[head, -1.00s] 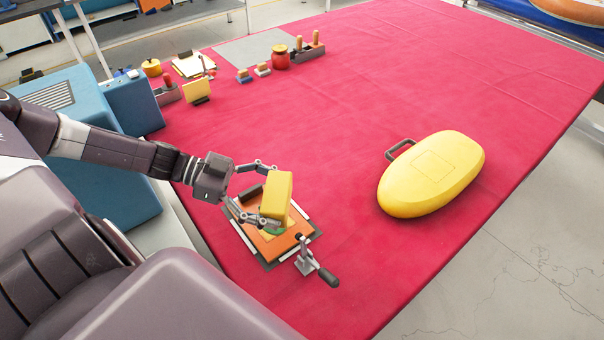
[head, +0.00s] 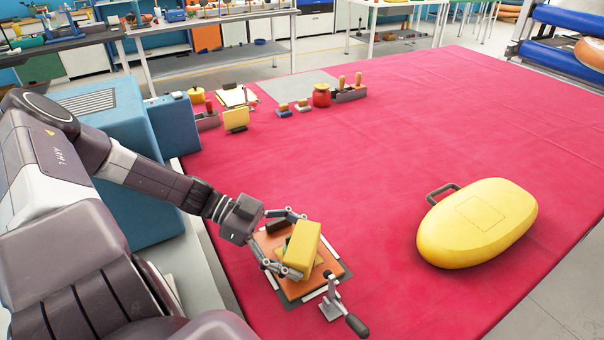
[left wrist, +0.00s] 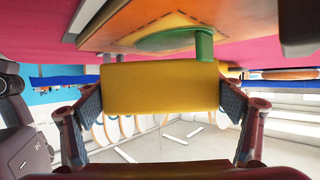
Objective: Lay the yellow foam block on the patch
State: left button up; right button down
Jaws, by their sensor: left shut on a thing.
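The yellow foam block (head: 304,249) is held between the fingers of my left gripper (head: 292,244), which is shut on it. It is tilted over the orange board (head: 295,290) on the red table. In the left wrist view the block (left wrist: 160,88) spans both fingers. I cannot tell whether the block touches the patch. My right gripper is not in view.
A clamp with a dark handle (head: 340,306) stands at the board's front edge. A large yellow inflatable (head: 478,222) with a grey handle lies to the right. A red jar (head: 321,95) and small tools stand at the back. The middle of the red table (head: 380,140) is clear.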

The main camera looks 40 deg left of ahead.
aim_at(302, 241)
pick_arm(q)
jog(key=shift+f+b, duration=0.35)
jog(key=shift+f, duration=0.5)
jog(key=o, duration=0.8)
notch_tip(302, 241, up, 10)
dwell(0.4)
